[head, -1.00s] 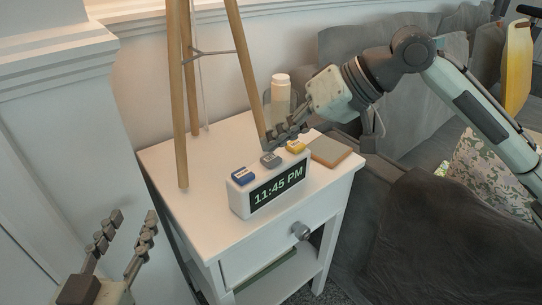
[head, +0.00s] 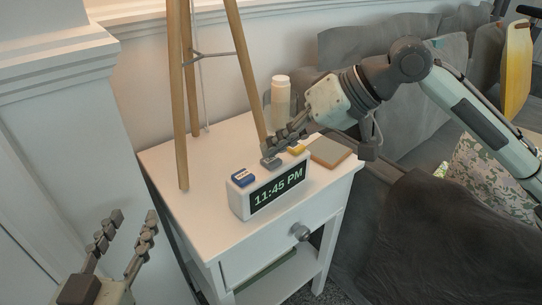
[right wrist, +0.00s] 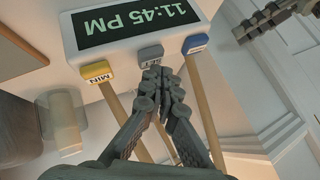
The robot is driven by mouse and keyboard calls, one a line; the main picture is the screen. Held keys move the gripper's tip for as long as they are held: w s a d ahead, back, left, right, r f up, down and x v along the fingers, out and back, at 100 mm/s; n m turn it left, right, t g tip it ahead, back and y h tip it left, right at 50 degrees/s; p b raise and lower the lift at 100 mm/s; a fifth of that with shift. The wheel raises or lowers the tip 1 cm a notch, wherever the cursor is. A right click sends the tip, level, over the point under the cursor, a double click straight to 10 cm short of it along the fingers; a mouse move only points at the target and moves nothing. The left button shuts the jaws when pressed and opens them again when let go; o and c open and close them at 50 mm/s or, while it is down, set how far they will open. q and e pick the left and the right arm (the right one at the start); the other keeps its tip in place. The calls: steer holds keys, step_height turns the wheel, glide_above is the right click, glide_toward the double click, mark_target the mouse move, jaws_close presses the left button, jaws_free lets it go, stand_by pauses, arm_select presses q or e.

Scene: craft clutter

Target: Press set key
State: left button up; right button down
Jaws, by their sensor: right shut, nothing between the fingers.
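A white clock (head: 240,205) with a dark display (head: 277,191) reading 11:45 PM stands on the white nightstand. Along its top are a blue key (head: 243,177), a grey key (head: 270,163) and a yellow key (head: 297,149). In the right wrist view the grey key (right wrist: 150,53) is marked SET and the yellow key (right wrist: 97,71) MIN. My right gripper (head: 267,149) is shut and empty, its fingertips right by the grey key; whether they touch it I cannot tell. My left gripper (head: 131,221) is open and empty at lower left, away from the clock.
The nightstand (head: 190,225) also bears a white-capped bottle (head: 280,98) behind my right gripper and a flat tan-topped block (head: 330,152) at right. Wooden tripod legs (head: 180,120) stand behind the clock. A grey sofa (head: 350,60) is at right.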

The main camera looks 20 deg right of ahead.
mark_target(277, 160)
steer(key=shift+f, duration=0.5)
stand_by(0.8)
steer(key=shift+r+p, duration=0.9)
steer(key=shift+p, duration=0.4)
step_height(277, 160, up, 5)
steer(key=p, duration=0.6)
steer(key=shift+r, duration=0.1)
stand_by(0.4)
